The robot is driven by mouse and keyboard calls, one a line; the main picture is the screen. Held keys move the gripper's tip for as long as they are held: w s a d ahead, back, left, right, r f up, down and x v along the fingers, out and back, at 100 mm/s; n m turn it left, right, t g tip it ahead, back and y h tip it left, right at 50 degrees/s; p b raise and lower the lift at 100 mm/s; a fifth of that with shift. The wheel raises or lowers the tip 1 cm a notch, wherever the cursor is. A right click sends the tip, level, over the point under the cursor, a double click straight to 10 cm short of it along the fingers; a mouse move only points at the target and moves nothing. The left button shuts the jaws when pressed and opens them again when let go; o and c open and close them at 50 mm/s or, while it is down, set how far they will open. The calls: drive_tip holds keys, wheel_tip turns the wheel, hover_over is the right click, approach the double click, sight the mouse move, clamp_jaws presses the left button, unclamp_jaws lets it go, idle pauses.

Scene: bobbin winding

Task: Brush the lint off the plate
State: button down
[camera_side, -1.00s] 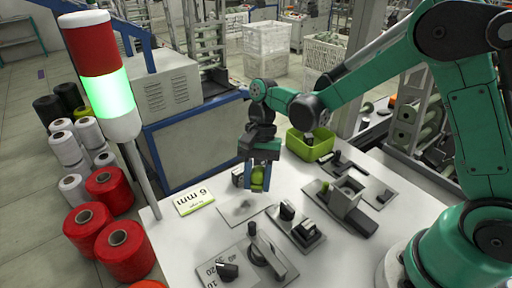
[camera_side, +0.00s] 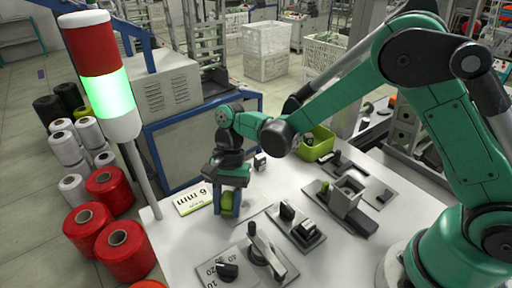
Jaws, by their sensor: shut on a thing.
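My gripper (camera_side: 227,206) is low over the left part of the white table, pointing down. The plate (camera_side: 246,213) is a thin, light grey sheet lying flat under and beside the gripper. My gripper hides much of it, and I cannot make out the lint on it now. I cannot tell whether the held thing touches the plate.
A "6 mm" card (camera_side: 192,200) lies left of the gripper. A dial panel (camera_side: 227,271) and a lever plate (camera_side: 266,252) are in front. Black-topped fixtures (camera_side: 297,226) stand to the right. A green bin (camera_side: 316,143) and a small block (camera_side: 260,161) are behind. A signal tower (camera_side: 103,78) rises at left.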

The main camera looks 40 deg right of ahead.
sight(257, 203)
drive_tip(key=shift+a, duration=0.35)
drive_tip(key=shift+s+d, duration=0.15)
drive_tip(key=shift+d, duration=1.8)
drive_tip(key=shift+s+d, duration=0.15)
drive_tip(key=shift+d, duration=1.75)
wheel_tip(257, 203, up, 8)
drive_tip(key=shift+s, duration=0.15)
